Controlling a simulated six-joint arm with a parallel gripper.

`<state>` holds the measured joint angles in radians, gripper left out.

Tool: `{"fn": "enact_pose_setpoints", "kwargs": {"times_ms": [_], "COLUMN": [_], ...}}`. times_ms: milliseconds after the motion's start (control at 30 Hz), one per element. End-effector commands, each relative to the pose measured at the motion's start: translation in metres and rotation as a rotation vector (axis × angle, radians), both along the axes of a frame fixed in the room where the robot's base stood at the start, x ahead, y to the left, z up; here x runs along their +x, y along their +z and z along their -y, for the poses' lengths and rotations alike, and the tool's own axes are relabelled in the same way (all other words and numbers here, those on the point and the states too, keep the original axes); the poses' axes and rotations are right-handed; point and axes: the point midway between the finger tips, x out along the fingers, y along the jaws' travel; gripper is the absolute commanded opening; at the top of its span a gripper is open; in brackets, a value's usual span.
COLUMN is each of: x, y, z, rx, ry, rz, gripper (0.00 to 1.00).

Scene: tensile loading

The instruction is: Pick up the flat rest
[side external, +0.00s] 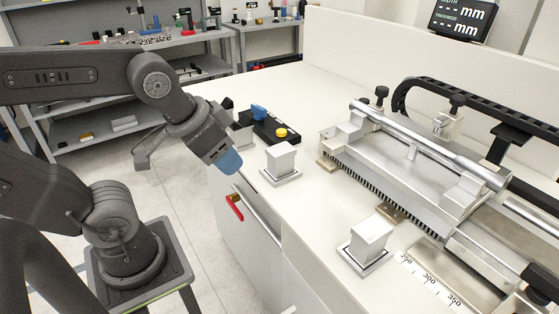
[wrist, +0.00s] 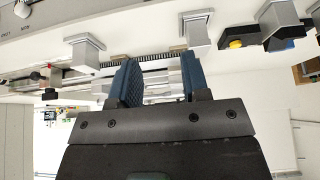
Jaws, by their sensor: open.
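Two similar silvery blocks on square bases stand on the white bench: a far block (side external: 281,160) and a near block (side external: 367,238). They also show in the wrist view, as a left block (wrist: 84,50) and a middle block (wrist: 195,32). A third grey-white piece (wrist: 279,22) stands at the upper right there. I cannot tell for certain which piece is the flat rest. My gripper (side external: 228,163) is tilted downward at the bench's left edge, left of the far block. Its blue fingers (wrist: 158,80) are apart with nothing between them.
A black box with a yellow button (side external: 281,132) and a blue part sits behind the far block. The metal testing machine (side external: 405,160) fills the right, with a ruler strip (side external: 428,281) in front. A red handle (side external: 235,207) is on the bench front. Bench between the blocks is clear.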

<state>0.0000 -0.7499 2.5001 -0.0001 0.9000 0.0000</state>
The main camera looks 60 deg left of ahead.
Motion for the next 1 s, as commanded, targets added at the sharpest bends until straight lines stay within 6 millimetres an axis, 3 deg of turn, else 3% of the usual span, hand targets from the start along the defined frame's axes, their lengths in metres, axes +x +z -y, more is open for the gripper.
{"fn": "enact_pose_setpoints", "kwargs": {"times_ms": [200, 700, 1000], "x": [0.0000, 0.0000, 0.0032], "y": [0.0000, 0.0000, 0.0021], "z": [0.0000, 0.0000, -0.0005], "rx": [0.000, 0.000, 0.020], "ry": [0.000, 0.000, -0.028], "rz": [0.000, 0.000, -0.011], "gripper": [0.44, 0.92, 0.94]}}
